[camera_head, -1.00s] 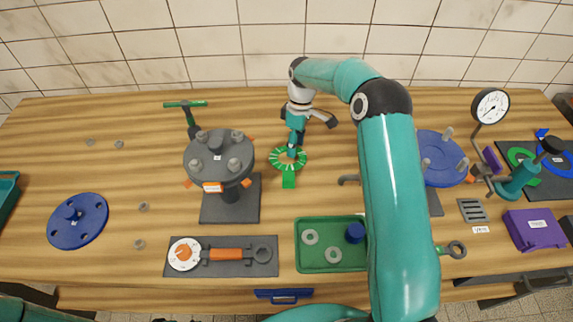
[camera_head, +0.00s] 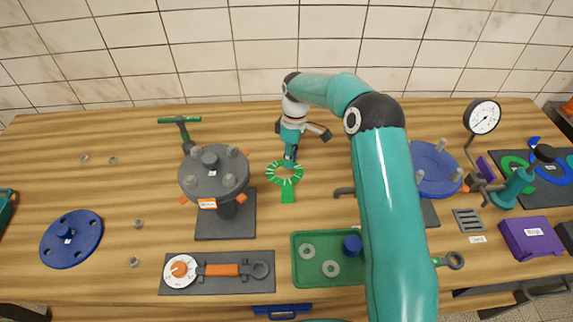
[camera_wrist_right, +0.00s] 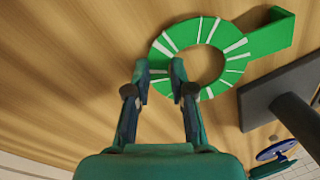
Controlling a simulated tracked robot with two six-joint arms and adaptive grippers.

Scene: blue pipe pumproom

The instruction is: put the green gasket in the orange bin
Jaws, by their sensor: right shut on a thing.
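The green gasket (camera_head: 273,176) is a flat ring with white radial stripes. It shows in the head view at the middle of the wooden bench, and large in the right wrist view (camera_wrist_right: 168,42). A green block-like tab (camera_head: 288,196) shows at its near side. My right gripper (camera_head: 290,162) points down at the ring's far side. In the right wrist view its fingers (camera_wrist_right: 160,72) are shut on the rim. I cannot tell whether the ring is lifted off the bench. My left gripper is not in view. No orange bin shows clearly; an orange patch (camera_head: 569,107) sits at the right edge.
A grey bolted flange stand (camera_head: 213,175) is left of the gasket. A green tray (camera_head: 328,285) with washers and a blue cap is in front. A blue flange (camera_head: 437,170), pressure gauge (camera_head: 483,117) and purple box (camera_head: 532,237) are at right. The bench's back left is mostly clear.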

